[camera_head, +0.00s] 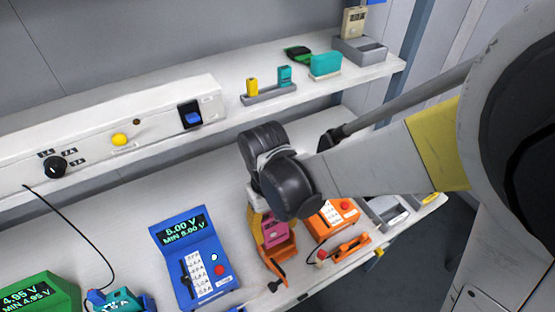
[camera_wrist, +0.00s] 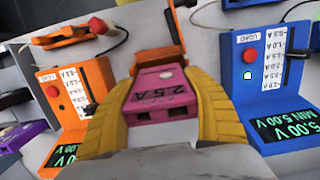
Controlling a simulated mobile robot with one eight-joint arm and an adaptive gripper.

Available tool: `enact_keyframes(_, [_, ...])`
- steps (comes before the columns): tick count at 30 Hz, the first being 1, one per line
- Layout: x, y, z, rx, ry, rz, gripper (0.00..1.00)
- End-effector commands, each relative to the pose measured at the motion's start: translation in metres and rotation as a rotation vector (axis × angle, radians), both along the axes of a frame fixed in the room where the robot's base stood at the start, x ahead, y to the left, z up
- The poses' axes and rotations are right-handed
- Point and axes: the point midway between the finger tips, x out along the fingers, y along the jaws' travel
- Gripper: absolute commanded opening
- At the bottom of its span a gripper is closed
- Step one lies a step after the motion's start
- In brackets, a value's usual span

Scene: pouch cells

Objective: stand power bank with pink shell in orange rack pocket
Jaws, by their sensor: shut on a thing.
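The pink power bank (camera_wrist: 162,92), marked 2.5 A, is between the yellow ribbed fingers of my gripper (camera_wrist: 160,78), which are shut on its sides. Its end with two dark ports faces the wrist camera. In the head view the pink bank (camera_head: 275,229) shows below my dark wrist, which hides part of it. The orange rack (camera_head: 279,266) is at the bank's far end, near the table's front edge. An upright orange part of the rack (camera_wrist: 174,28) also shows beyond the bank in the wrist view. I cannot tell how deep the bank sits in the pocket.
A blue load tester (camera_head: 194,258) reading 5.00 V stands left of my gripper. An orange tester (camera_head: 333,218) and an orange holder (camera_head: 351,248) stand close on the right. A green tester (camera_head: 38,293) is at far left. A shelf (camera_head: 222,118) runs behind.

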Motion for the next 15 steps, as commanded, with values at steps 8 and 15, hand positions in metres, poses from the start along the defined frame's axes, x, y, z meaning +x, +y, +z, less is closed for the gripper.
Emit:
enact_keyframes(8, [-0.001,0.0,-0.007,0.0,0.0,0.0,0.28])
enact_keyframes(15, [-0.001,-0.001,-0.012,0.0,0.0,0.0,0.28])
